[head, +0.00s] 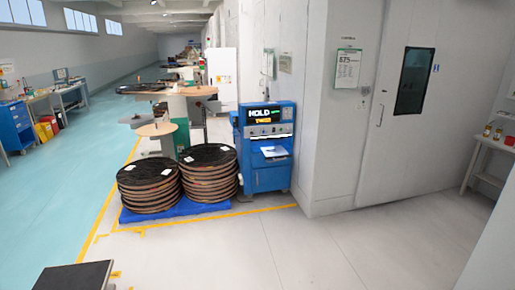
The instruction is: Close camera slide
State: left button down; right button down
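I cannot make out a camera slide for certain. A blue machine cabinet (264,178) stands in the middle distance against the white wall. Its screen (265,115) shows "HOLD" and a yellow line below. A light, flat shelf or tray (274,152) shows on its front below the control panel; I cannot tell whether this is a slide or how far it is out. Neither of my grippers is in view.
Stacks of dark reels (149,187) stand on a blue pallet (180,211) left of the cabinet. A white door (408,120) is at right. A dark flat-topped object (72,278) is at bottom left. The pale floor (260,248) ahead is clear.

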aim_at(275, 152)
jog(key=i+j+z, duration=0.1)
jog(key=i, duration=0.35)
jog(key=i+j+z, duration=0.1)
jog(key=i, duration=0.35)
jog(key=i+j+z, duration=0.1)
jog(key=i, duration=0.3)
jog(key=i+j+z, duration=0.1)
jog(key=i+j, duration=0.15)
jog(key=i, duration=0.2)
jog(key=i+j+z, duration=0.1)
jog(key=i, duration=0.3)
jog(key=i+u, duration=0.1)
jog(key=i, duration=0.55)
jog(key=i+l+u, duration=0.1)
jog(key=i, duration=0.5)
jog(key=i+l, duration=0.2)
jog(key=i, duration=0.45)
jog(key=i+l+u, duration=0.15)
jog(key=i, duration=0.5)
